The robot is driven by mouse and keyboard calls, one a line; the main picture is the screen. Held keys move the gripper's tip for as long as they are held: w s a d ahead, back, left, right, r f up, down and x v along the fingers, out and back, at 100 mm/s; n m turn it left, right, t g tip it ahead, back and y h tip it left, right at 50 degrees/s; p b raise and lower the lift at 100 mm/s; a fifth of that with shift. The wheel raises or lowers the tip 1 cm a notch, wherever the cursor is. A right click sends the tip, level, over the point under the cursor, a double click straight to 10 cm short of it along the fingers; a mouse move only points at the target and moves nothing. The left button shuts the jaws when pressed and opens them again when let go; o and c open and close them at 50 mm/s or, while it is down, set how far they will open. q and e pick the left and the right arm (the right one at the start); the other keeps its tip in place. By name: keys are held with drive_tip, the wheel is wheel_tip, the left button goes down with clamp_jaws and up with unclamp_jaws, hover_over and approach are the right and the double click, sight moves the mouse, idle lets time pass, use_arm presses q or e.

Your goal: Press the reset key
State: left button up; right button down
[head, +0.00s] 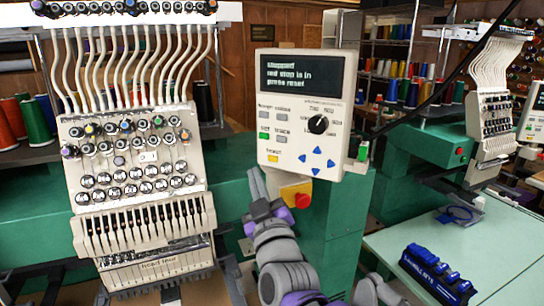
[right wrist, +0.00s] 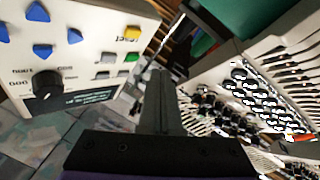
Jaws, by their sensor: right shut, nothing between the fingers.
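The cream control panel (head: 300,112) faces me on the green machine. Its screen (head: 300,80) reads "stopped", "red stop is in", "press reset". The yellow reset key (head: 273,158) is at its lower left, under its label. The key also shows at the top of the right wrist view (right wrist: 133,32). My right gripper (head: 255,178) is shut and empty, below and left of the key in the head view. Its fingertips (right wrist: 157,74) appear apart from the key in the wrist view. The red stop button (head: 303,200) sits on a yellow box below the panel. My left gripper is not in view.
Green and grey keys, a black knob (head: 318,124) and several blue arrow keys (head: 316,162) share the panel. A needle head (head: 140,170) stands left of my right arm. A pale table (head: 480,255) with a blue rack (head: 436,272) is at the right.

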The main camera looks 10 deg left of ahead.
sight(263, 152)
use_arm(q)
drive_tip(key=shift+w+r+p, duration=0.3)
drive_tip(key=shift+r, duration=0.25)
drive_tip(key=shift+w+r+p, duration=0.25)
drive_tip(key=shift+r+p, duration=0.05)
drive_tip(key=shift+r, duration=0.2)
use_arm(e)
drive_tip(key=w, duration=0.2)
drive_tip(key=w+d, duration=0.1)
drive_tip(key=w, duration=0.1)
drive_tip(key=shift+w+d, duration=0.15)
drive_tip(key=shift+w, duration=0.2)
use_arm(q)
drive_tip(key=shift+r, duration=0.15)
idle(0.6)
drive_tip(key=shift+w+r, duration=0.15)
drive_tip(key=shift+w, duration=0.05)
use_arm(e)
drive_tip(key=shift+w+d, duration=0.1)
drive_tip(key=shift+w, duration=0.35)
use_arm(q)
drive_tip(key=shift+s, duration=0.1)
use_arm(e)
drive_tip(key=shift+s, duration=0.1)
